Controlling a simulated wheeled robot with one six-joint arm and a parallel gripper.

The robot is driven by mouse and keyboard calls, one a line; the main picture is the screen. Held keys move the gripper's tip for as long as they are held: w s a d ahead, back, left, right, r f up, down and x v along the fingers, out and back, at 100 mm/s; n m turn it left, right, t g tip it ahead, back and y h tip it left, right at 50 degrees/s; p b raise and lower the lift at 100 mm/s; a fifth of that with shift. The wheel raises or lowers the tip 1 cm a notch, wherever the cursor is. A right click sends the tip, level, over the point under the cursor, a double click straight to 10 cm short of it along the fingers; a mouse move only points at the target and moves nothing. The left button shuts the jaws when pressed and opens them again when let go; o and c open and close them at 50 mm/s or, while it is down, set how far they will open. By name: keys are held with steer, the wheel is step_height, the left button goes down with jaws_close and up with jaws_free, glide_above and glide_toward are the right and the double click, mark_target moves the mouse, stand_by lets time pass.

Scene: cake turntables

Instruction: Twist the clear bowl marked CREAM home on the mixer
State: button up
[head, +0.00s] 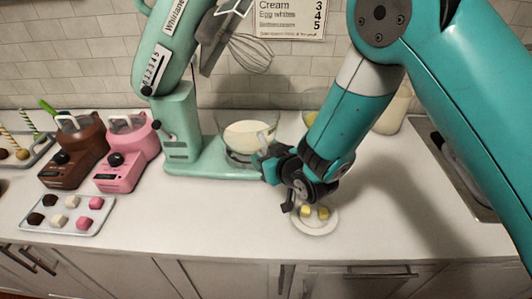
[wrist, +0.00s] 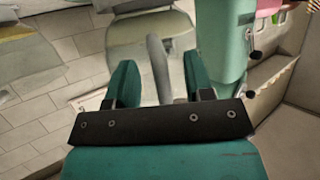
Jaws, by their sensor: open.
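The mint-green mixer (head: 180,115) stands at the back of the counter, its head tilted up with a wire whisk (head: 250,54). A clear bowl (head: 248,130) with pale cream-coloured contents sits on the mixer's base; I cannot read a mark on it or tell how far it is turned. My gripper (head: 266,160) is low at the bowl's front right, by its upright handle. In the wrist view my gripper (wrist: 158,75) is open, with the grey handle (wrist: 157,65) between its two teal fingers and gaps on both sides. The mixer's column (wrist: 222,45) rises at right.
A small dish (head: 315,231) with yellow cubes sits just below my gripper. Another bowl (head: 310,117) with yellow contents is partly hidden behind my arm. Pink (head: 125,160) and brown (head: 75,160) machines and a tray of cubes (head: 70,229) stand left. The front middle counter is clear.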

steer(key=shift+w+a+f, duration=0.2)
steer(key=shift+w, duration=0.1)
steer(key=shift+c, duration=0.2)
jaws_close()
steer(key=shift+s+a+f+m+t+h+b, duration=0.15)
steer(key=shift+s+a+m+t+h+b, duration=0.2)
steer(key=shift+a+b, duration=0.25)
steer(key=shift+a+b, duration=0.1)
steer(key=shift+b, duration=0.55)
steer(key=shift+m+h+b, duration=0.25)
steer(key=shift+m+b, duration=0.1)
steer(key=shift+b, duration=0.1)
